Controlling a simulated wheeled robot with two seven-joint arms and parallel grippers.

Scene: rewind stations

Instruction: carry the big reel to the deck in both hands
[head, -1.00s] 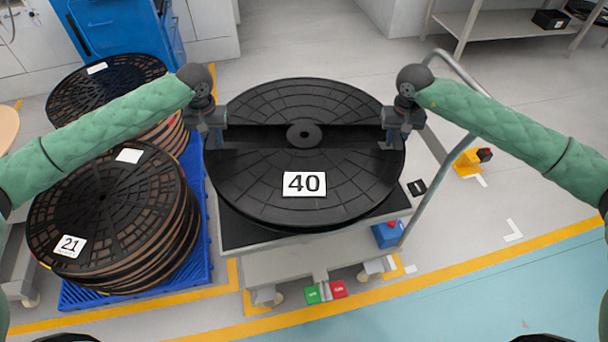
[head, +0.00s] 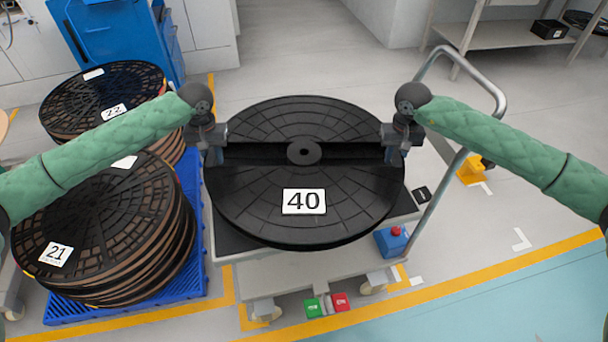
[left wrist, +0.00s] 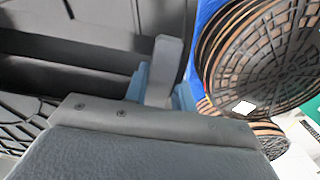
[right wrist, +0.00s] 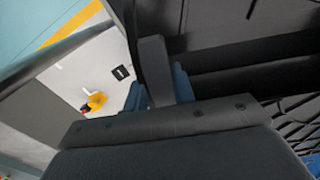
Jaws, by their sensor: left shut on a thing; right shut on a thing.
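The big black reel (head: 303,220), labelled 40, lies flat with its round hub near the middle. My left gripper (head: 213,154) is shut on the reel at its left side, at the end of the slot across the top. My right gripper (head: 393,154) is shut on its right side, level with the left. Both wrist views show the jaws at the dark reel (left wrist: 80,65) (right wrist: 240,50). The reel is over the dark deck (head: 232,240) of a grey trolley. It hides most of the deck, and I cannot tell whether it touches.
Brown-black reel stacks, one labelled 21 (head: 110,215), stand on a blue pallet (head: 190,275) close on the left. The trolley's handle (head: 500,95) rises on the right. Green and red pedals (head: 326,305) are at its front. A blue box with a red button (head: 391,241) sits at its right corner.

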